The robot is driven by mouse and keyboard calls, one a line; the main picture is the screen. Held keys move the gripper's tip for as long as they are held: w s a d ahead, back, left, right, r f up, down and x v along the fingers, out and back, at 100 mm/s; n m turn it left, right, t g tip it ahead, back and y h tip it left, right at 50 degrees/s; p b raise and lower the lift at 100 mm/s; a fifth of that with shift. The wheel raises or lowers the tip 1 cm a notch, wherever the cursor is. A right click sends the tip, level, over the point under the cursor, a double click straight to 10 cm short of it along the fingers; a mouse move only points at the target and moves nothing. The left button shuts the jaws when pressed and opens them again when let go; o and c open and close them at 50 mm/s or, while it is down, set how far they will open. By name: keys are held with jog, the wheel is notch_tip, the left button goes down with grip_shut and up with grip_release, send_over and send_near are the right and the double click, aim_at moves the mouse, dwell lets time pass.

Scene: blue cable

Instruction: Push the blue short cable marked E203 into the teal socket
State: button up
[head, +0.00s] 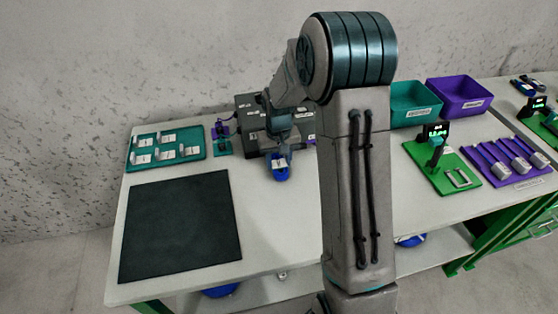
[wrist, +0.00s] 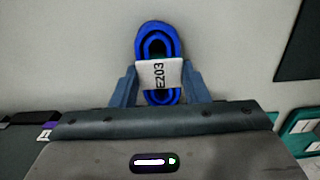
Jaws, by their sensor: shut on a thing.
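The blue short cable (head: 280,172) is a small coil with a white tag; in the wrist view the coil (wrist: 158,38) carries the tag (wrist: 158,74) reading E203. My gripper (wrist: 161,85) is shut on the tagged part, one finger on each side; in the head view the gripper (head: 278,153) is in front of a dark box (head: 243,104). The cable seems to be just above or on the white table; I cannot tell which. The teal socket is not clearly identifiable; my arm covers part of the box.
A small teal stand with purple parts (head: 222,148) is left of the box. A teal tray (head: 196,153) with white-labelled pieces lies further left, behind a black mat (head: 180,225). Teal (head: 413,102) and purple (head: 459,95) bins stand right. The table front is clear.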

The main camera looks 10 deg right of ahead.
jog(key=shift+w, duration=0.9)
jog(key=o, duration=1.1)
jog(key=shift+r+p, duration=2.8)
jog(key=shift+r, duration=1.2)
